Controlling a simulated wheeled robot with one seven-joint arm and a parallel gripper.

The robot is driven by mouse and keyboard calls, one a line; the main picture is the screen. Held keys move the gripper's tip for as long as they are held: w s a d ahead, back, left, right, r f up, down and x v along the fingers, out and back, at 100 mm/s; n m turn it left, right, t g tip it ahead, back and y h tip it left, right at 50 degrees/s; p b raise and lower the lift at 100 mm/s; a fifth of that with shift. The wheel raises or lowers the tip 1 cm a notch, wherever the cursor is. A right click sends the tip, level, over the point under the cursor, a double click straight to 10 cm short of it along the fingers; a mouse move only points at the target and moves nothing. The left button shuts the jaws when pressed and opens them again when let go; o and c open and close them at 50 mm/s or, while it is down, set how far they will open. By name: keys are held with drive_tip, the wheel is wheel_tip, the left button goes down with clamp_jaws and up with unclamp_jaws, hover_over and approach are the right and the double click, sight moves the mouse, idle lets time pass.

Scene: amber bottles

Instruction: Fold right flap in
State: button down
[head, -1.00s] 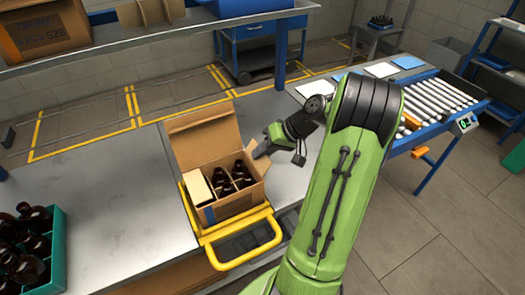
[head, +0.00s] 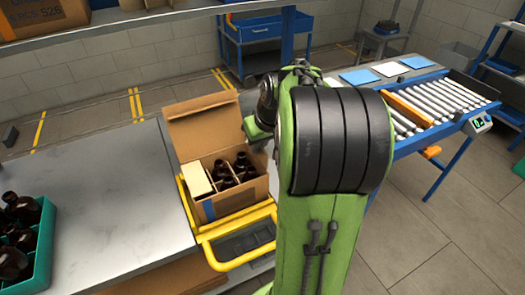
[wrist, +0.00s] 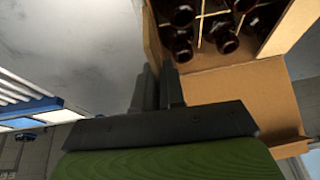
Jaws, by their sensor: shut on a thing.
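Much of the flap is hidden by the fingers. In the head view my arm covers the fingertips at the box's right side.
A green crate of bottles (head: 45,245) stands at the left, with bare bench (head: 110,190) between. A roller conveyor (head: 440,100) is at the right, and a shelf (head: 130,18) hangs above the back.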

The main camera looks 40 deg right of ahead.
drive_tip(key=h+b, duration=0.1)
drive_tip(key=a+h+b, duration=0.1)
drive_tip(key=shift+w+a+f+n+g+h, duration=0.15)
drive_tip(key=shift+w+a+n+g+h, duration=0.15)
drive_tip(key=shift+g, duration=0.1)
drive_tip(key=h, duration=0.1)
drive_tip(key=a+h, duration=0.1)
drive_tip(key=h, duration=0.1)
drive_tip(key=shift+w+a+f+n+g, duration=0.1)
drive_tip(key=shift+w+f+n+g, duration=0.05)
drive_tip(key=shift+n+g, duration=0.2)
drive_tip(key=h, duration=0.2)
drive_tip(key=shift+w+a+f+n+g+h, duration=0.1)
drive_tip(key=shift+a+f+n+g+h, duration=0.2)
drive_tip(key=shift+a+n, duration=0.1)
drive_tip(key=shift+a+f+n+h, duration=0.15)
drive_tip(key=shift+f+h, duration=0.1)
drive_tip(key=shift+h, duration=0.55)
drive_tip(key=shift+a+f+n+h, duration=0.15)
drive_tip(key=shift+f+h, duration=0.1)
drive_tip(key=shift+h, duration=0.55)
drive_tip(key=c, duration=1.3)
unclamp_jaws()
